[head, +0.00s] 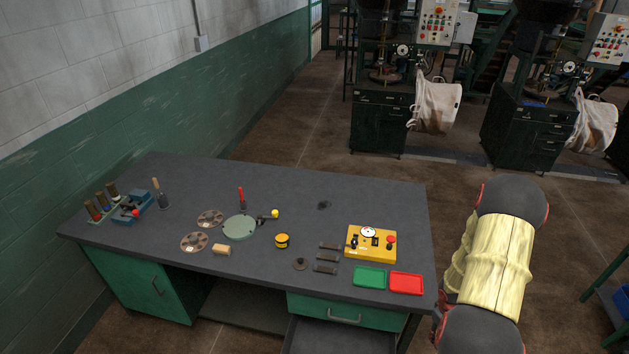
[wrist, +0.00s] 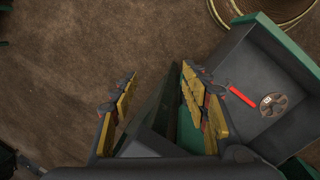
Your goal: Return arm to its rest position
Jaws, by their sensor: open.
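My gripper (wrist: 157,84) is open and empty in the wrist view, its two yellow-padded fingers spread apart over the brown floor and beside an open drawer (wrist: 285,48). In the head view, my arm in a pale yellow sleeve (head: 496,255) stands at the right, beyond the right end of the workbench (head: 330,180). My gripper itself is not visible in the head view.
The open drawer also shows below the bench front (head: 340,336). It holds a red-handled tool (wrist: 240,95) and a round disc (wrist: 273,104). A yellow control box (head: 370,244), a green tray (head: 369,277) and a red tray (head: 406,283) sit near the bench's right end.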

